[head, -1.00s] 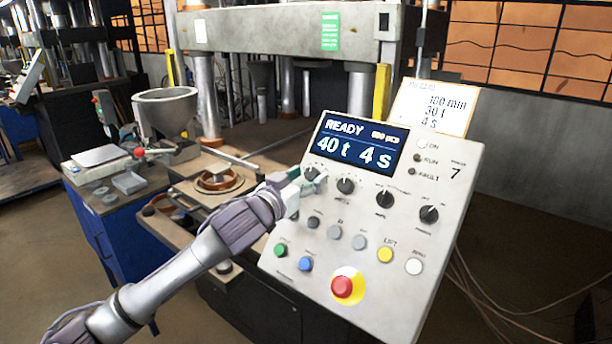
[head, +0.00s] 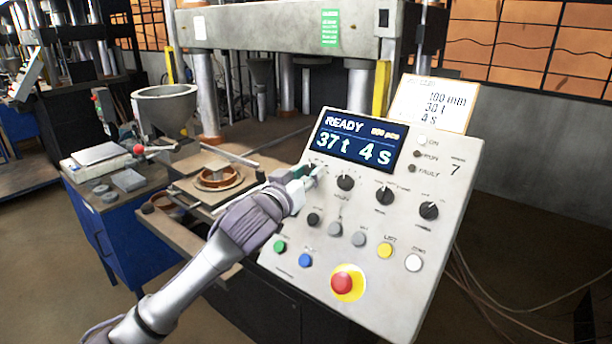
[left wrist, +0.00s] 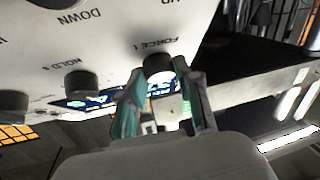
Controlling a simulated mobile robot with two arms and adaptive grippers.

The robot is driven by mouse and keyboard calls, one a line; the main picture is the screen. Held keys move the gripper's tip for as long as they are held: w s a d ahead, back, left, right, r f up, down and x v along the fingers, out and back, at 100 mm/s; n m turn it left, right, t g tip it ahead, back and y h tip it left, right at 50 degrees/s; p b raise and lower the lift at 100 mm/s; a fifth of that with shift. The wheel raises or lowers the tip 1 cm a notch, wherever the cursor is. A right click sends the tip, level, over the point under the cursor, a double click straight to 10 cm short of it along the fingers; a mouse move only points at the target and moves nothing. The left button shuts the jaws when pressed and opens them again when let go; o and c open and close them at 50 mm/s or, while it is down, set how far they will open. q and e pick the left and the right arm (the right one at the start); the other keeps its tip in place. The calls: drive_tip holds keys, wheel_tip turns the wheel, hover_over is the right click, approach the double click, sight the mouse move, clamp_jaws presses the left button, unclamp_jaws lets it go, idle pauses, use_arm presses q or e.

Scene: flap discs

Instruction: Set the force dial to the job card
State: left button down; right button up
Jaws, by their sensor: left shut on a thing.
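The control panel (head: 320,240) stands tilted at the right of the head view. Its display (head: 358,142) reads READY, 37 t and 4 s. The job card (head: 433,104) behind its top edge reads 100 mm, 30 t and 4 s. My left gripper (head: 303,182) is at the leftmost dial below the display and hides most of it. In the left wrist view, my left gripper's two fingers (left wrist: 166,100) stand on either side of the force dial (left wrist: 158,68), shut on it. The label FORCE shows beside that dial. My right gripper is not in view.
The other dials, such as the hold dial (head: 345,182), sit to the right of my gripper. Coloured buttons and a red emergency button (head: 342,283) lie below. A blue cart (head: 125,225) with a grey hopper (head: 165,108) stands at left.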

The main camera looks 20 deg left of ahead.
use_arm(q)
drive_tip(key=shift+d+r+n+g+y+p, duration=0.15)
drive_tip(key=shift+n+g+y+p, duration=0.1)
drive_tip(key=shift+n+y, duration=0.85)
drive_tip(key=shift+d+f+n+g+y+p, duration=0.2)
drive_tip(key=shift+n+y, duration=0.5)
drive_tip(key=shift+n, duration=0.8)
drive_tip(key=shift+a, duration=0.15)
drive_tip(key=c, duration=0.8)
unclamp_jaws()
drive_tip(key=shift+s, duration=0.2)
drive_tip(key=s+r, duration=0.1)
drive_tip(key=s, duration=1)
drive_tip(key=shift+s+d+r, duration=0.2)
drive_tip(key=shift+s+d, duration=0.05)
drive_tip(key=shift+d, duration=0.1)
